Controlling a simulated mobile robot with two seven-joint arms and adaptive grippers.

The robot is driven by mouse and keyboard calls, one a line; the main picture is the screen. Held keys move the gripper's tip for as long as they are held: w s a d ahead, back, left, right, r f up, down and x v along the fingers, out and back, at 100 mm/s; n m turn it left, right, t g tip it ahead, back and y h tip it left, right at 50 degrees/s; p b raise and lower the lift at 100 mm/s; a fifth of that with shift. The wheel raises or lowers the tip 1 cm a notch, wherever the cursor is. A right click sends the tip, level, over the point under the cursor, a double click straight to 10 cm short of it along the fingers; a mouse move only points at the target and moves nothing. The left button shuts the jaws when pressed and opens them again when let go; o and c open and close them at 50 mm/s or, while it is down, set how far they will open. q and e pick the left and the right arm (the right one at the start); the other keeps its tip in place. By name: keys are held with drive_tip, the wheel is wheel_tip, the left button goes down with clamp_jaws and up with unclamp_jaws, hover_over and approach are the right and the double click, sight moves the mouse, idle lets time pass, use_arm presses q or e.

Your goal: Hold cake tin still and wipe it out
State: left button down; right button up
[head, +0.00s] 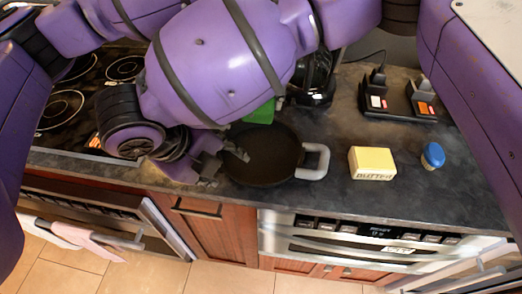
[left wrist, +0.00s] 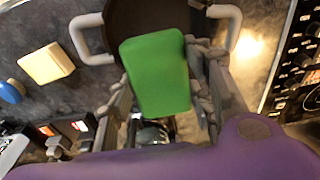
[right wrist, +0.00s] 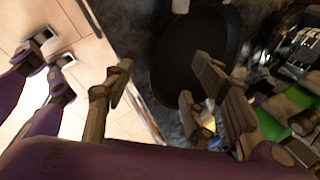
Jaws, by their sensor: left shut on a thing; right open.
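The dark round cake tin (head: 262,155) stands on the counter near its front edge. Its right pale handle (head: 315,160) shows; the left one is hidden by my right gripper in the head view. Both handles show in the left wrist view, where the tin (left wrist: 150,20) is at the top. My left gripper (left wrist: 160,70) is shut on a green sponge (left wrist: 157,75). In the head view the sponge (head: 260,112) is at the tin's far side; contact is unclear and my arm hides that gripper. My right gripper (head: 222,160) is open at the tin's left side.
A yellow butter block (head: 372,163) and a blue-topped object (head: 433,156) lie right of the tin. A dark twin-unit appliance (head: 400,100) and a glass pot (head: 315,85) stand behind. A stove (head: 62,108) is at left. Cabinet and oven fronts drop below the counter edge.

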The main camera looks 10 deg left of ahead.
use_arm(q)
drive_tip(key=shift+t, duration=0.3)
drive_tip(key=shift+s+d+r+p, duration=0.15)
drive_tip(key=shift+r+p, duration=0.2)
drive_tip(key=shift+r, duration=0.9)
drive_tip(key=shift+s+d+r+p, duration=0.15)
drive_tip(key=shift+r+p, duration=0.2)
drive_tip(key=shift+r, duration=0.9)
use_arm(e)
drive_tip(key=shift+s+r, duration=0.5)
drive_tip(key=shift+s, duration=0.05)
drive_tip(key=o, duration=0.5)
use_arm(q)
drive_tip(key=shift+w+a+f, duration=0.1)
drive_tip(key=shift+f, duration=0.05)
drive_tip(key=shift+w, duration=0.1)
use_arm(e)
drive_tip(key=shift+w+v, duration=0.2)
drive_tip(key=shift+v, duration=2.1)
drive_tip(key=shift+w+v, duration=0.2)
drive_tip(key=shift+v, duration=2.1)
use_arm(q)
drive_tip(key=shift+a+f, duration=0.1)
drive_tip(key=shift+f, duration=0.05)
use_arm(e)
drive_tip(key=shift+a+r, duration=0.15)
